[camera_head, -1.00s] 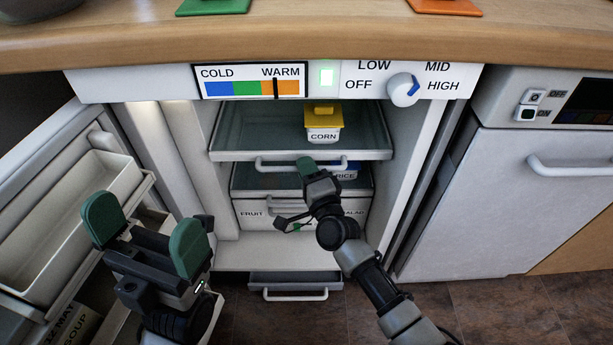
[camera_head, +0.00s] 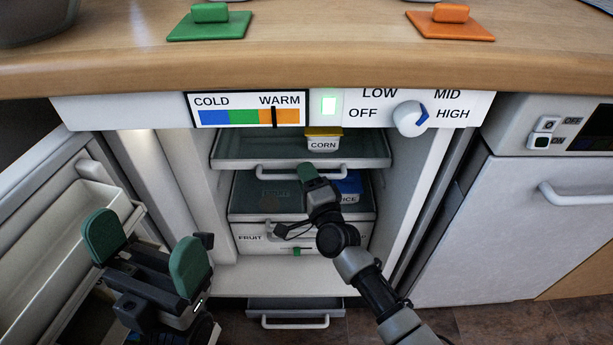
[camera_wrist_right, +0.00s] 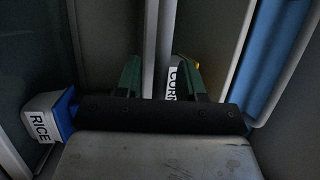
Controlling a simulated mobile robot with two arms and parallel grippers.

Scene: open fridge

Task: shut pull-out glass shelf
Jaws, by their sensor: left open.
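The upper pull-out glass shelf (camera_head: 255,148) sticks partly out below the fridge's control panel. Its white front handle (camera_head: 272,174) runs across the picture. A CORN tub (camera_head: 323,144) with a yellow lid stands on the shelf, its top partly hidden by the panel. My right gripper (camera_head: 305,170) is at the handle, one green finger over it. My left gripper (camera_head: 147,255) is open and empty at the lower left, by the door.
Below the shelf are a FRUIT drawer (camera_head: 250,240) and a RICE tub (camera_head: 348,187), partly behind my right arm. A drawer (camera_head: 295,308) sits at the bottom. The open fridge door's bins (camera_head: 50,225) are on the left. The wooden counter (camera_head: 330,60) overhangs above.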

